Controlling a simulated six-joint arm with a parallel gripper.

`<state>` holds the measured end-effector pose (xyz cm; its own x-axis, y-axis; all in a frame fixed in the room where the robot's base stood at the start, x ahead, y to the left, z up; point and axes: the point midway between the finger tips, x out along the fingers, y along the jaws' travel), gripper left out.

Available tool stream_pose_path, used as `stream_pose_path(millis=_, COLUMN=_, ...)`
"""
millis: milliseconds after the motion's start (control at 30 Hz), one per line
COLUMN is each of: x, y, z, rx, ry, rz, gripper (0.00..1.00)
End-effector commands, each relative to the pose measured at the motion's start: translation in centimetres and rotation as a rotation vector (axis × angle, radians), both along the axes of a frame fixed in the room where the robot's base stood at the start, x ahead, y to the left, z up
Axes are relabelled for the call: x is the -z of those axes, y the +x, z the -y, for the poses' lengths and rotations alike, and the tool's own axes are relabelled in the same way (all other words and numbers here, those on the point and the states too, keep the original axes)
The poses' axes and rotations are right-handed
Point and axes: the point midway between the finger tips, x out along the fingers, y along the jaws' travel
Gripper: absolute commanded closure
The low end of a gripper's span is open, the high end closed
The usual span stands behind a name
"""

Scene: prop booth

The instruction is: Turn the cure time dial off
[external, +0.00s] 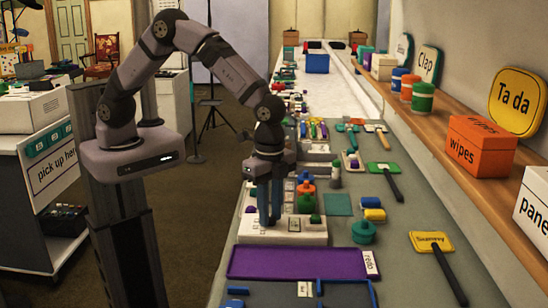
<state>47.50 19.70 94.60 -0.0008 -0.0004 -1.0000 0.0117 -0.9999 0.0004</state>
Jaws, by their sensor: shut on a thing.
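A white control panel (318,238) lies flat on the long grey bench, in the lower middle of the external view. My gripper (270,222) points straight down over the panel's left part. Its two fingers are close together with their tips at the panel, shut on a dial there. The fingers hide most of that dial, so I cannot see its pointer or read its label. An orange knob (306,186) and a green knob (315,218) stand to the right of my fingers.
A purple tray (300,263) lies just in front of the panel. A teal spool (363,232), blue and yellow blocks and a "Summary" paddle (431,242) lie to the right. A wooden shelf with an orange wipes box (480,147) runs along the right wall.

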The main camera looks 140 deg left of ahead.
Motion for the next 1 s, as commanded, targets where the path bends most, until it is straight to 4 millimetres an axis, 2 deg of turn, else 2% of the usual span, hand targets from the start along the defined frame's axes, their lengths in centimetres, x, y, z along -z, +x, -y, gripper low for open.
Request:
stream_pose_path(millis=533, x=-0.11, y=0.1, z=-0.04, rx=0.029, ry=0.002, rz=0.003, gripper=0.99)
stream_pose_path(millis=567, x=-0.11, y=0.1, z=-0.04, rx=0.029, ry=0.002, rz=0.003, gripper=0.7)
stream_pose_path(millis=600, x=-0.1, y=0.1, z=-0.04, rx=0.029, ry=0.002, rz=0.003, gripper=0.6)
stream_pose_path(millis=1000, x=-0.34, y=0.08, z=-0.04, rx=0.027, ry=0.001, rz=0.002, gripper=0.58)
